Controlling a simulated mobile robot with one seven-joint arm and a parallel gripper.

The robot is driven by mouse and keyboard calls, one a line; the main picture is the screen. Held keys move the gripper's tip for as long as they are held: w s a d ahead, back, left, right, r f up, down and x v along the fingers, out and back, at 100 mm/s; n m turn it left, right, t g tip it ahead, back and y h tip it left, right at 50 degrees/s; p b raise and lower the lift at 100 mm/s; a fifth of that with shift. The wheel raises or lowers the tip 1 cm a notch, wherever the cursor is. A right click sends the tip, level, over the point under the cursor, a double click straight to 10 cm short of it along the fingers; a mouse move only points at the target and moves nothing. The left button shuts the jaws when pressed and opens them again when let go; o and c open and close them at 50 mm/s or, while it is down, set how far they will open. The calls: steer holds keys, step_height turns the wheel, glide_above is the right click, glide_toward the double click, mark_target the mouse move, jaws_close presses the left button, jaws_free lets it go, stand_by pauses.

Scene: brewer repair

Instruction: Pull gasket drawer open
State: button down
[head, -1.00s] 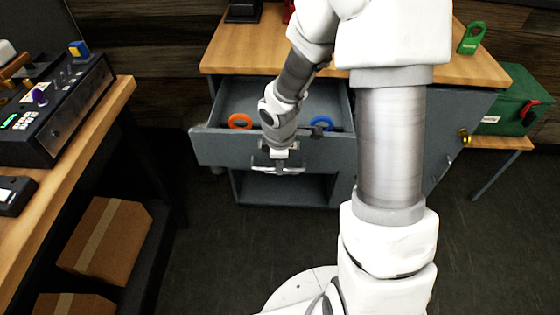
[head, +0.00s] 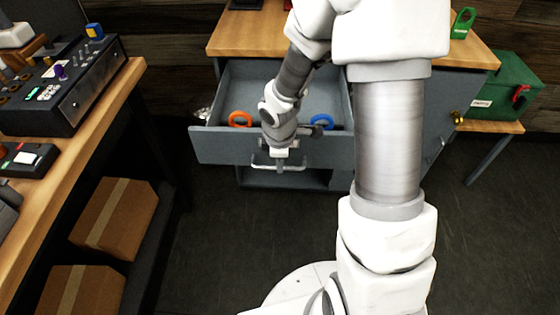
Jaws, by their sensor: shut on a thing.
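The gasket drawer (head: 215,146) is a grey drawer in the cabinet under a wooden top, and it stands well open. An orange ring (head: 240,119) and a blue ring (head: 322,121) lie inside it, left and right of my arm. My gripper (head: 279,163) is at the middle of the drawer front, shut on the metal bar handle (head: 294,168). My wrist hides part of the drawer front and the inside, and the fingertips are small and partly hidden.
A wooden bench (head: 120,90) with a black control panel (head: 75,85) stands at the left, cardboard boxes (head: 118,215) below it. A green case (head: 500,85) stands at the right. A green tag-shaped object (head: 463,22) is on the cabinet top. The floor before the drawer is clear.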

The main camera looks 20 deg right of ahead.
steer(key=shift+s, duration=0.25)
stand_by(0.3)
steer(key=c, duration=0.9)
jaws_free()
steer(key=shift+r, duration=0.1)
steer(key=s+r+p, duration=0.1)
steer(key=r+p, duration=0.1)
steer(key=r, duration=0.3)
steer(key=s+r+p, duration=0.1)
steer(key=r+p, duration=0.1)
steer(key=r, duration=0.4)
steer(key=s+a+r+p, duration=0.1)
steer(key=r+p, duration=0.2)
steer(key=r, duration=0.3)
